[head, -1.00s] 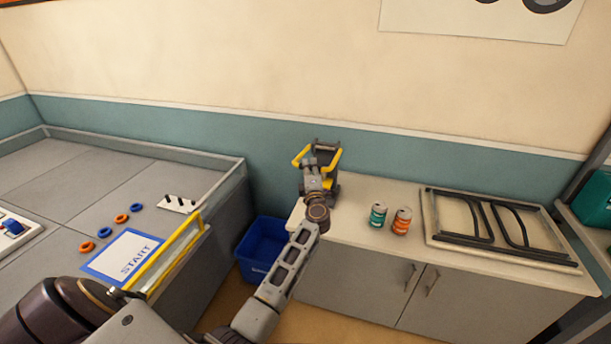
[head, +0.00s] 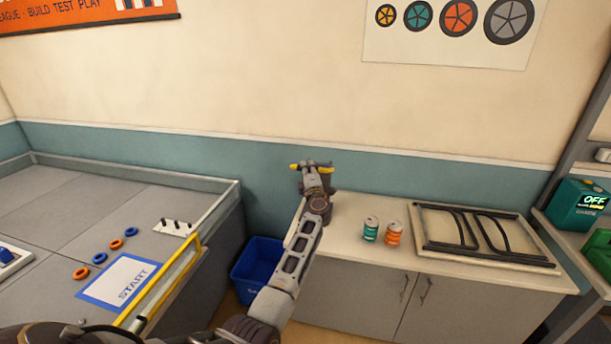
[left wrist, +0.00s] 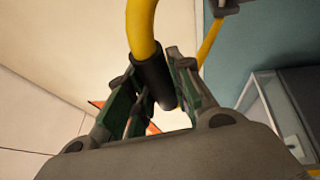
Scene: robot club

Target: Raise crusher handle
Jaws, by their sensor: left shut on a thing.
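In the left wrist view, the handle is a yellow bar (left wrist: 143,30) with a black grip (left wrist: 154,82). My left gripper (head: 314,170) is shut on this grip; its green-padded fingers (left wrist: 152,98) lie on either side of it. The crusher's body is mostly hidden behind my left gripper and forearm. My right gripper is not in view.
A teal can (head: 370,229) and an orange can (head: 393,234) stand on the counter (head: 345,212), right of my arm. A framed black rack (head: 480,240) lies further right. A blue bin (head: 257,265) stands between counter and grey game table (head: 80,205).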

